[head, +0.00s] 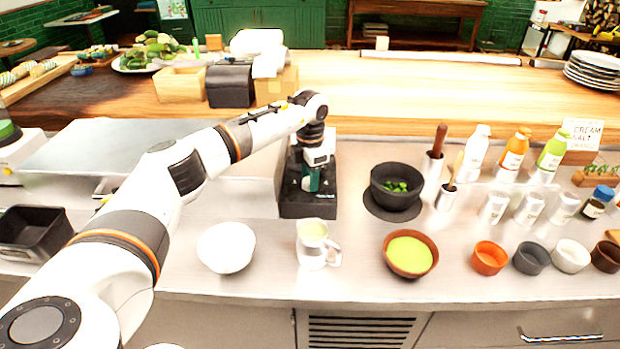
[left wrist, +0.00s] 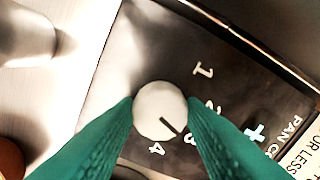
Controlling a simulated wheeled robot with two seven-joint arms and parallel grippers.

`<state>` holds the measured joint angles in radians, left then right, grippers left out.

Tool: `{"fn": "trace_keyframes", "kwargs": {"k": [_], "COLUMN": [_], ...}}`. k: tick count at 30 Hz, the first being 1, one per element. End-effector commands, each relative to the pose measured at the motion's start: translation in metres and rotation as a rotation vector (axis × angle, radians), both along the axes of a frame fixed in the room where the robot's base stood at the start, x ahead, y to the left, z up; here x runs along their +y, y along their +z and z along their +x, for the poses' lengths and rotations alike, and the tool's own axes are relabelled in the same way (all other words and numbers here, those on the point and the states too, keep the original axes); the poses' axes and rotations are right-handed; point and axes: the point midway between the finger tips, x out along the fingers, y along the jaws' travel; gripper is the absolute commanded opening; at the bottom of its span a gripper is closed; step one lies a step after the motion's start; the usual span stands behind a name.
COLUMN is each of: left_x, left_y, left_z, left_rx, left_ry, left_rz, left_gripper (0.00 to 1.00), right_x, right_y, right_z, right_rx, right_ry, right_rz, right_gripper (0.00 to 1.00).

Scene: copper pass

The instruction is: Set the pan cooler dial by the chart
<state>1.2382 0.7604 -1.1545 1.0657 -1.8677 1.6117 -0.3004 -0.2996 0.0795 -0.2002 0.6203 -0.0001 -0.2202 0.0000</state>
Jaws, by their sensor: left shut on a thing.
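The pan cooler dial (left wrist: 158,108) is a round white knob with a dark pointer line on a dark panel (left wrist: 125,62). The numbers 1 to 4 run around it. The line points to the lower right, between 3 and 4 and nearer 3. The green fingers of my left gripper (left wrist: 160,115) are shut on the knob, one on each side. In the head view my left gripper (head: 312,180) reaches down onto the black unit (head: 308,208), hiding the dial. A printed label (left wrist: 292,145) reading "PAN CO" is partly cut off. My right gripper is not in view.
A black bowl with greens (head: 396,188) stands right of the unit. A card (head: 583,133) reading "CREAM SALT" stands at the right.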

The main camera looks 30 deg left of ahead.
Motion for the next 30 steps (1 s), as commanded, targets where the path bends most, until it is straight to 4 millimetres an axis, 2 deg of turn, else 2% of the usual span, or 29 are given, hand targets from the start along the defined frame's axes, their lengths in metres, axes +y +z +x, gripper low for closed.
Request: {"fn": "trace_keyframes", "kwargs": {"k": [9, 21, 22, 24, 26, 30], "left_x": [0.0003, 0.0003, 0.0003, 0.0003, 0.0002, 0.0002], "left_y": [0.0017, 0.002, 0.002, 0.0019, 0.0016, 0.001], "left_z": [0.001, 0.0012, 0.0012, 0.0011, 0.001, 0.0006], "left_rx": [-0.005, -0.006, -0.006, -0.005, -0.004, -0.003], "left_ry": [-0.073, -0.078, -0.078, -0.078, -0.078, -0.078], "left_rz": [-0.001, 0.0, 0.0, -0.001, 0.0, -0.001], "left_gripper": [0.14, 0.14, 0.38, 0.5, 0.58, 0.58], "right_x": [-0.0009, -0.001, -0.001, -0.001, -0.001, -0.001], "right_y": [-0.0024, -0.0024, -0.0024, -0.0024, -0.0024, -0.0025], "right_z": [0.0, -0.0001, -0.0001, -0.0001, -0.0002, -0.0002], "right_rx": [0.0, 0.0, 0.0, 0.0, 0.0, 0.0], "right_ry": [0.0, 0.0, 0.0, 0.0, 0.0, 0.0], "right_rz": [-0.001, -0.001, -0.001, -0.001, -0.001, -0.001], "right_gripper": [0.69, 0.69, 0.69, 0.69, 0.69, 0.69]}}
